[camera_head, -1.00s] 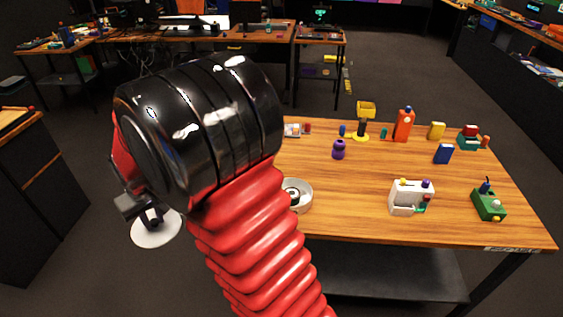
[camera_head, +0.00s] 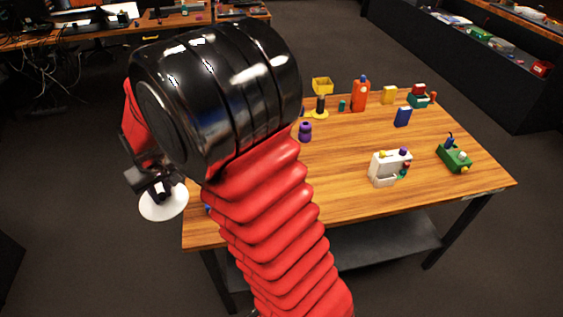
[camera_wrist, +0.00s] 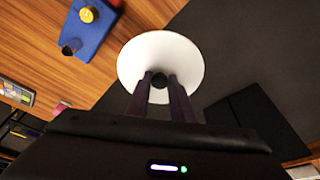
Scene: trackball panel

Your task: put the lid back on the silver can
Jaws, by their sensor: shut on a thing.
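A white round lid (camera_head: 163,208) with a dark knob hangs from my gripper (camera_head: 160,186), left of the table's near left corner in the head view. In the wrist view, the gripper's two dark fingers (camera_wrist: 160,82) are shut on the knob, and the white disc of the lid (camera_wrist: 160,50) shows beyond the fingertips. No silver can shows in either view now; my arm covers part of the table in the head view.
The wooden table (camera_head: 335,190) carries a white box-like device (camera_head: 386,168), a green device (camera_head: 454,157) and a purple object (camera_head: 305,131). A blue object with a yellow knob (camera_wrist: 88,32) lies near the table edge in the wrist view. Dark floor is left of the table.

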